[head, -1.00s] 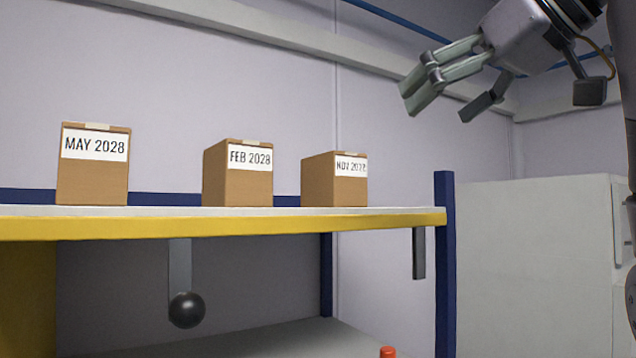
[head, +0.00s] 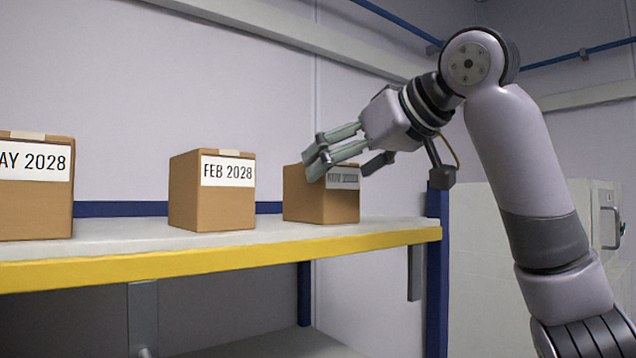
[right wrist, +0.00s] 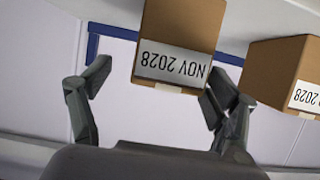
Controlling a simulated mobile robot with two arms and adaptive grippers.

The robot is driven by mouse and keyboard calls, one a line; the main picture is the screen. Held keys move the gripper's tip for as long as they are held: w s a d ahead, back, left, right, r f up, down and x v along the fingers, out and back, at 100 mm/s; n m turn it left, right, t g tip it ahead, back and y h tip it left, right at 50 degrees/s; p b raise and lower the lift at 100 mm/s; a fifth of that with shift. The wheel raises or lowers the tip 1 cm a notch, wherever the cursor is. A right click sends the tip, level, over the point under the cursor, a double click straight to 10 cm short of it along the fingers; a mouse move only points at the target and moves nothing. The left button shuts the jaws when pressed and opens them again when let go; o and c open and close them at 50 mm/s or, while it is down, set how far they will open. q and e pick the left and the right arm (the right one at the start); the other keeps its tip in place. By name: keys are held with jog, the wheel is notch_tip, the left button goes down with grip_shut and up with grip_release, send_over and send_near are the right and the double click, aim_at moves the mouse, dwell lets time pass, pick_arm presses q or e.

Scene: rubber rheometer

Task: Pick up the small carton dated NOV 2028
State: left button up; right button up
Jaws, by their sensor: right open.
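The small carton dated NOV 2028 (head: 318,208) stands upright at the right end of the shelf in the head view. Its label is partly covered by my right gripper (head: 346,165). In the right wrist view the carton (right wrist: 178,30) appears upside down, its label readable, between my two open fingers (right wrist: 156,92). It lies closer to the right-hand finger in that picture; whether they touch I cannot tell. The right gripper is open and empty. My left gripper is not in view.
The FEB 2028 carton (head: 212,190) stands left of the NOV carton, with a gap between. The MAY 2028 carton (head: 35,205) is farther left, cut by the frame. The shelf has a yellow front edge (head: 200,261) and a blue post (head: 437,270) at its right end.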

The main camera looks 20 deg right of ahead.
jog(key=shift+w+a+p, duration=0.35)
jog(key=shift+w+p, duration=0.25)
jog(key=shift+p, duration=0.1)
jog(key=p+x, duration=0.2)
jog(key=x, duration=0.1)
jog(key=shift+w+a, duration=0.1)
jog(key=shift+a, duration=0.2)
jog(key=shift+w+a+f, duration=0.15)
jog(key=shift+w+f, duration=0.2)
jog(key=shift+w, duration=0.05)
jog(key=shift+s, duration=0.2)
jog(key=shift+c, duration=1.4)
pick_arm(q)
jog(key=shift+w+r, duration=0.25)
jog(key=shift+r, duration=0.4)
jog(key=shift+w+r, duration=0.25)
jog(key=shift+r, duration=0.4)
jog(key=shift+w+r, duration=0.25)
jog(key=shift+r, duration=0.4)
pick_arm(e)
jog(key=shift+r, duration=0.1)
jog(key=c, duration=1.2)
